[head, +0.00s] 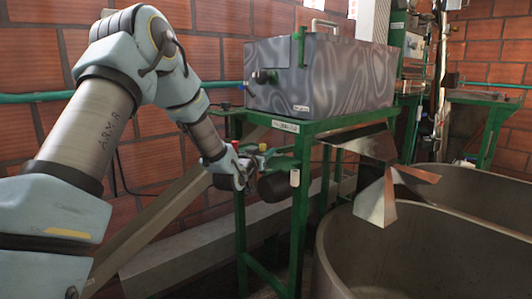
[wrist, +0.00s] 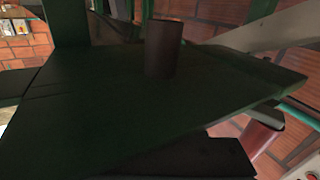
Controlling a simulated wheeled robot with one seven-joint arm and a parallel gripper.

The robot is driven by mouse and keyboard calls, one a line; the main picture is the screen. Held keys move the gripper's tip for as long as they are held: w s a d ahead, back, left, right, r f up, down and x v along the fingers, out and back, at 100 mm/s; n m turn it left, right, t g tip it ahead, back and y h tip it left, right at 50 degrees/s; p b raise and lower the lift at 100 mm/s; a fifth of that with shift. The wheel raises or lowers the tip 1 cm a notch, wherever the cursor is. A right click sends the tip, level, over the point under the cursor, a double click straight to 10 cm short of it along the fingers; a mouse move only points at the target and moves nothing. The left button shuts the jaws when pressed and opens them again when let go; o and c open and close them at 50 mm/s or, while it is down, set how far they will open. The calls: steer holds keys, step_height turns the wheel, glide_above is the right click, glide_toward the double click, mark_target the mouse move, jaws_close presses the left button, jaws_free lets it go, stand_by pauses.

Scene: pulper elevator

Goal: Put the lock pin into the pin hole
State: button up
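In the head view my gripper (head: 240,178) is at the near left side of the green stand (head: 305,125), beside a green arm-like bracket. Its fingers are too small and dark there to tell whether they are open or shut. A small red-topped part (head: 235,146) shows just above it. The wrist view is filled by a dark green plate (wrist: 110,100) with an upright brown cylinder (wrist: 164,50) on it. A reddish cylinder (wrist: 262,137) shows at its lower right. I cannot tell which part is the lock pin; the pin hole cannot be made out.
A grey patterned metal box (head: 335,75) sits on the stand. A dark rounded part (head: 273,187) is close right of my gripper. A sloping beam (head: 150,225) runs below my arm. A large round tank (head: 430,225) stands at right, and a brick wall is behind.

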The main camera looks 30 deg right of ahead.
steer(key=shift+s+d, duration=0.1)
steer(key=shift+s, duration=0.15)
steer(key=shift+s+a, duration=0.2)
steer(key=b+v, duration=0.3)
steer(key=v, duration=0.7)
steer(key=shift+a, duration=0.2)
steer(key=shift+w, duration=0.15)
